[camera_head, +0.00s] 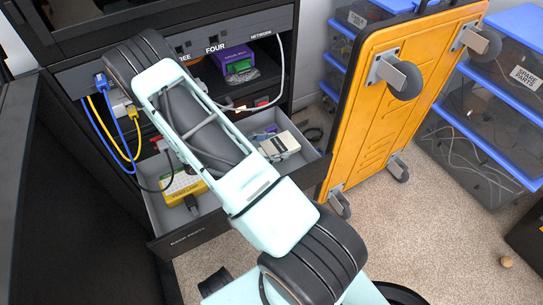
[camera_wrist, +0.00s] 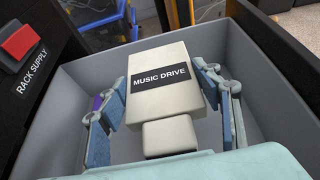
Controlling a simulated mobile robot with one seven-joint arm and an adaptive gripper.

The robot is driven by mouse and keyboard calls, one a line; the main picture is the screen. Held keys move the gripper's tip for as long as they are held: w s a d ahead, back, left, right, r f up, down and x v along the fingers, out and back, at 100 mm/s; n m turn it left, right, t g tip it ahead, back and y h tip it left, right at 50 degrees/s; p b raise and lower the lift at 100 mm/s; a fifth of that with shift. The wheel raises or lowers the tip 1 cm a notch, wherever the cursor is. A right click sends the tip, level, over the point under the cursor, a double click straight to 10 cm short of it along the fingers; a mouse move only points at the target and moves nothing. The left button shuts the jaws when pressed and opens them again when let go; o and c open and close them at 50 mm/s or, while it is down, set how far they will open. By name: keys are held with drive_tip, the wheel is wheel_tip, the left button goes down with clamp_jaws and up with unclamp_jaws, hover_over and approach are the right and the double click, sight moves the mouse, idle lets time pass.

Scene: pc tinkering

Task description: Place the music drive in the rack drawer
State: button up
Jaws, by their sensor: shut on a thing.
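The music drive (camera_wrist: 163,80) is an off-white block with a black label reading MUSIC DRIVE and a smaller block at its near end. My gripper (camera_wrist: 162,96) is shut on it, with a blue-grey finger on each side. The open grey rack drawer (camera_wrist: 255,75) surrounds the drive in the wrist view. In the head view the drive (camera_head: 284,143) shows over the right part of the drawer (camera_head: 190,236), partly hidden by my arm. I cannot tell whether the drive touches the drawer floor.
A yellow item (camera_head: 183,187) lies in the left part of the drawer. Blue and yellow cables hang at the left. A purple box (camera_head: 233,60) sits in the rack above. A tilted orange cart (camera_head: 400,110) stands close right. A red RACK SUPPLY switch (camera_wrist: 20,42) is at left.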

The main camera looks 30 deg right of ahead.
sight(272, 153)
drive_tip(key=shift+w+a+f, duration=0.25)
drive_tip(key=shift+w+f, duration=0.05)
drive_tip(key=shift+f, duration=0.2)
wheel_tip(272, 153, down, 3)
drive_tip(key=shift+w+a+f+b, duration=0.1)
drive_tip(key=shift+w+b, duration=0.05)
drive_tip(key=shift+b, duration=0.55)
drive_tip(key=shift+f+b, duration=0.55)
drive_tip(key=shift+f, duration=0.1)
drive_tip(key=o, duration=1.3)
drive_tip(key=shift+r, duration=0.15)
